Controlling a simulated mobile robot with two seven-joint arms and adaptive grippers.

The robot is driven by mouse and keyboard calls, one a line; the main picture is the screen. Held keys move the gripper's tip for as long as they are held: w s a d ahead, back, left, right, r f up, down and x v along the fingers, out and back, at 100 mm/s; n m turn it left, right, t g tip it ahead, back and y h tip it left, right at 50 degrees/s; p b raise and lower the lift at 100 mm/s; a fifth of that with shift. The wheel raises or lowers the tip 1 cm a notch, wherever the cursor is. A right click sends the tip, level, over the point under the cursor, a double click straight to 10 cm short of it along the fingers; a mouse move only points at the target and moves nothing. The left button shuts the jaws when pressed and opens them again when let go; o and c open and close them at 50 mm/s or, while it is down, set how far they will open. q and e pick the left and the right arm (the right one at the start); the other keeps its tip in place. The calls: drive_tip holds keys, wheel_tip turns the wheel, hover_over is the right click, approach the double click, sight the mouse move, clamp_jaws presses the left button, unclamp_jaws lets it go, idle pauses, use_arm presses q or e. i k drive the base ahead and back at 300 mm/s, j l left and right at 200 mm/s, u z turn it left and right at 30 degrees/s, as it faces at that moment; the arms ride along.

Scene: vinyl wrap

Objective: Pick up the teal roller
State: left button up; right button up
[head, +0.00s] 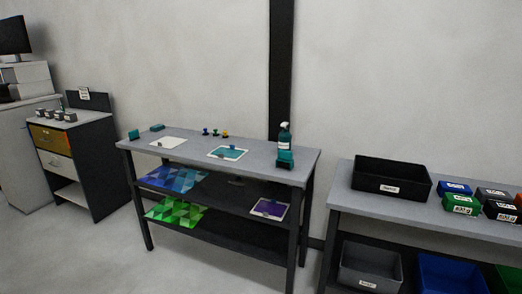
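Several small teal items are on the grey-topped table (185,157), too small to tell for sure which is the teal roller. One upright teal piece (134,134) is at the table's left end. A low teal and dark piece (157,128) lies near the back left edge. Another teal piece (285,156) with a dark lower part is at the right end, in front of a dark teal spray bottle (285,134). Neither of my grippers is in view.
The tabletop also holds a white sheet (168,142), a teal-and-white panel (228,153) and small coloured pieces (215,133). Patterned blue (172,179) and green (175,211) sheets lie on its shelves. A bench with a black bin (390,178) stands right; a drawer cabinet (92,159) stands left.

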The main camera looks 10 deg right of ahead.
sight(283, 156)
drive_tip(key=i+j+z, duration=0.15)
drive_tip(key=i, duration=0.25)
drive_tip(key=i+j+z, duration=0.1)
drive_tip(key=i, duration=0.3)
drive_tip(key=i+j+z, duration=0.15)
drive_tip(key=i+j, duration=0.15)
drive_tip(key=i, duration=0.1)
